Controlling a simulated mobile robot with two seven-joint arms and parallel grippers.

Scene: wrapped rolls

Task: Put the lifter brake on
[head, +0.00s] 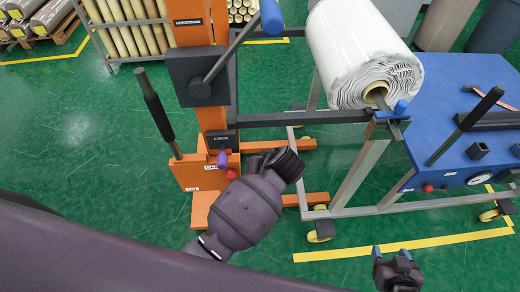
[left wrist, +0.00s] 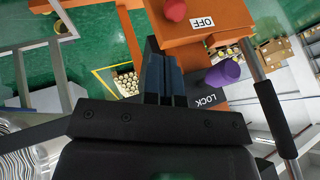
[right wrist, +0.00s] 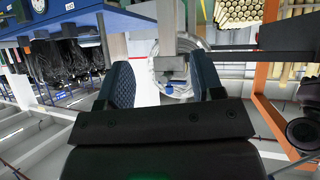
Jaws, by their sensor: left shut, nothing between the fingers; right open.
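The orange lifter (head: 193,25) stands at the centre left in the head view. A purple knob (head: 222,160) sits on its lower front below a LOCK label (head: 222,141).
A white wrapped roll (head: 350,45) rests on the grey frame right of the lifter. A blue-topped cart (head: 470,85) stands on the right. A red knob (head: 231,174) is just below the purple knob. A black-handled lever (head: 158,110) rises on the left.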

